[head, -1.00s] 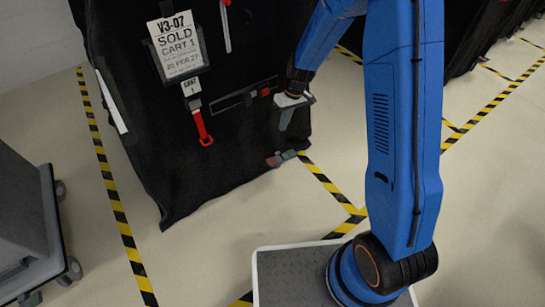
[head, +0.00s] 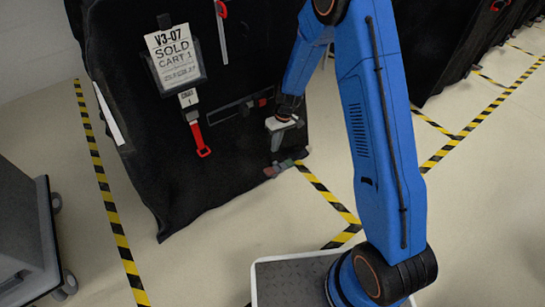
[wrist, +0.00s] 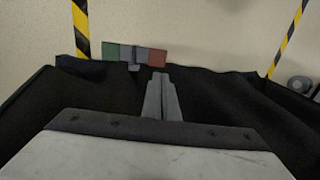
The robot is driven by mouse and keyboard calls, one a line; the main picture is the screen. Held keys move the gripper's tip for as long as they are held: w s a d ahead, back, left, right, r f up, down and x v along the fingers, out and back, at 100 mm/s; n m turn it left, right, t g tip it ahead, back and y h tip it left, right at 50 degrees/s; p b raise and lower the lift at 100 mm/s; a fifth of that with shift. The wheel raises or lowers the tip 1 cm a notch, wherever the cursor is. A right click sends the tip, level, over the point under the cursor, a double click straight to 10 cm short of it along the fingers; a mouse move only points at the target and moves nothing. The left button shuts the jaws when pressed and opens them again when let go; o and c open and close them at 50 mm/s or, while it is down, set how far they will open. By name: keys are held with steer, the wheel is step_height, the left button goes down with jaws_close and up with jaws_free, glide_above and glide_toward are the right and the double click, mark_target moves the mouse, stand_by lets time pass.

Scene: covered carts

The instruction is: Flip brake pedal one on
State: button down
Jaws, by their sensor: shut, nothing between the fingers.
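The brake pedal (head: 279,168) sits at the bottom edge of cart 1's black cover, near the floor. In the wrist view its plate has a green part (wrist: 111,51) on the left, grey in the middle and a red part (wrist: 154,58) on the right. A small grey lever (wrist: 134,66) sticks out below the grey middle. My gripper (head: 276,147) points down just above the pedal, in front of the cover. In the wrist view my gripper (wrist: 159,78) is shut and empty, its tips in front of the plate's red side. I cannot tell whether they touch it.
A grey cart (head: 25,235) stands at the left.

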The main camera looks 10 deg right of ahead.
mark_target(266, 172)
steer(key=x, duration=1.3)
steer(key=shift+f, duration=0.1)
steer(key=shift+s+a+f, duration=0.1)
steer(key=shift+a, duration=0.05)
steer(key=shift+s+a+f, duration=0.2)
steer(key=shift+a+f, duration=0.15)
steer(key=shift+f, duration=0.15)
steer(key=shift+s+a+f, duration=0.2)
steer(key=shift+a+f, duration=0.1)
steer(key=shift+f, duration=0.15)
steer(key=shift+s+a+f, duration=0.15)
steer(key=shift+a+f, duration=0.1)
steer(key=shift+f, duration=0.5)
steer(key=v, duration=1.7)
steer(key=shift+r, duration=0.3)
